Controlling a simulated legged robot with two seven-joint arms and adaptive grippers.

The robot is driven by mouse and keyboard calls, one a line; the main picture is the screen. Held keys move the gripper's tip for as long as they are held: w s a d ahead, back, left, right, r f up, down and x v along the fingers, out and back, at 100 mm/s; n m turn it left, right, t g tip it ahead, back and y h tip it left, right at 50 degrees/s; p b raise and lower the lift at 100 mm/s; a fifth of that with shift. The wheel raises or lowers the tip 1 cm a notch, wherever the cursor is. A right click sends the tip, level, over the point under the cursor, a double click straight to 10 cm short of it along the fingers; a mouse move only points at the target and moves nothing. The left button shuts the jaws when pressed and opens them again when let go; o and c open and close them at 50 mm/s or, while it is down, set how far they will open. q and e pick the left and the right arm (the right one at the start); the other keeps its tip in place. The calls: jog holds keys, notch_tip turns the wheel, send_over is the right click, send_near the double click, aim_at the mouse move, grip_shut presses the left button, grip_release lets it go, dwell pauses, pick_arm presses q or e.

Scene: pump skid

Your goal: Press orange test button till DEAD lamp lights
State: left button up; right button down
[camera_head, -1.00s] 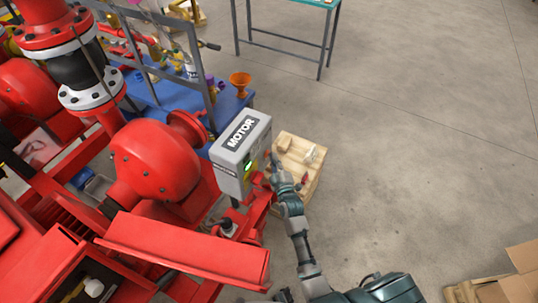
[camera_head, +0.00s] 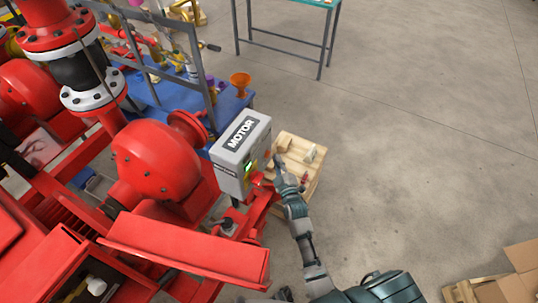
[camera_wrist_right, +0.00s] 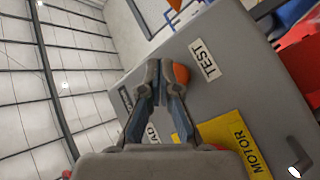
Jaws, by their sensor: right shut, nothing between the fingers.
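The grey MOTOR box (camera_head: 235,175) stands beside the red pump, with a green glow (camera_head: 248,167) on its face. In the right wrist view, the orange test button (camera_wrist_right: 181,74) shows just right of my fingertips, partly covered by them, next to the TEST label (camera_wrist_right: 205,60). My right gripper (camera_head: 278,160) is shut and empty in front of the box face; it also shows in the right wrist view (camera_wrist_right: 154,80). I cannot tell whether the tips touch the button. A label ending in "AD" (camera_wrist_right: 152,134) is partly hidden by a finger; its lamp is not discernible. My left gripper is not in view.
A yellow MOTOR plate (camera_wrist_right: 238,143) and a dark handle (camera_wrist_right: 284,152) are on the box. A wooden pallet (camera_head: 312,185) lies behind my right gripper. The red pump (camera_head: 155,160) and blue bench (camera_head: 180,97) stand left.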

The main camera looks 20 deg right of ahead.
pick_arm(q)
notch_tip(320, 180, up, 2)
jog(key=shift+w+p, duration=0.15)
jog(key=shift+p, duration=0.85)
pick_arm(e)
jog(key=s+d, duration=0.1)
jog(key=s, duration=0.1)
jog(key=s+d, duration=0.1)
jog(key=d, duration=0.1)
jog(key=shift+s+d, duration=0.2)
jog(key=shift+s, duration=0.15)
